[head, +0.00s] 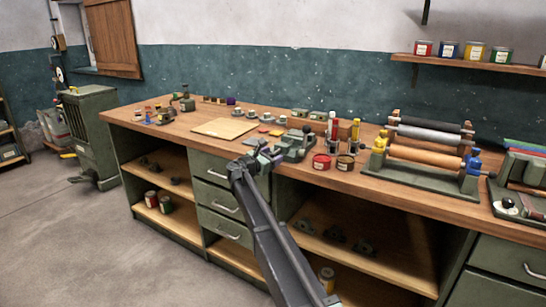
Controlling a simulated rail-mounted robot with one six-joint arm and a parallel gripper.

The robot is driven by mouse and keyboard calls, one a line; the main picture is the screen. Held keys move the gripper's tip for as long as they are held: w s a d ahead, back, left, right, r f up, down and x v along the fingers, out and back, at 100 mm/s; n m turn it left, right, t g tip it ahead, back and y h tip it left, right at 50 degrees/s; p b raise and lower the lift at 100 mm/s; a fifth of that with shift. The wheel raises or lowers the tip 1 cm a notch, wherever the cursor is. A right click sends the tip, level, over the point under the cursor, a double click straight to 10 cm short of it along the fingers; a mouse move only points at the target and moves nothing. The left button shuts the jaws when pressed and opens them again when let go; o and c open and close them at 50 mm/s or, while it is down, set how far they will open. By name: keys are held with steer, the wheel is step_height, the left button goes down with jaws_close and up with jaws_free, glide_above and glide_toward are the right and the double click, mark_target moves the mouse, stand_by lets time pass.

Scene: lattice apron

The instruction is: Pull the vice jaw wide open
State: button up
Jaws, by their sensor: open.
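A small grey-green vice (296,143) stands at the front edge of the wooden workbench (215,116), near the middle of the picture. My gripper (272,153) is at that same edge, just left of the vice, at the end of my dark arm that reaches up from the bottom of the picture. It is open. The fingers overlap the near left side of the vice in this view, and I cannot tell whether they touch it. The vice's jaw gap is too small and partly hidden to make out.
A roller stand (425,158) is farther right. A pale board (225,127) lies left of the vice, with small items behind it. Drawers (216,170) and open shelves are below the benchtop.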

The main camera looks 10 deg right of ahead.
steer(key=shift+w+d, duration=0.25)
steer(key=shift+d, duration=0.1)
jaws_close()
steer(key=s+v, duration=0.1)
steer(key=v, duration=0.5)
steer(key=shift+d, duration=0.25)
jaws_free()
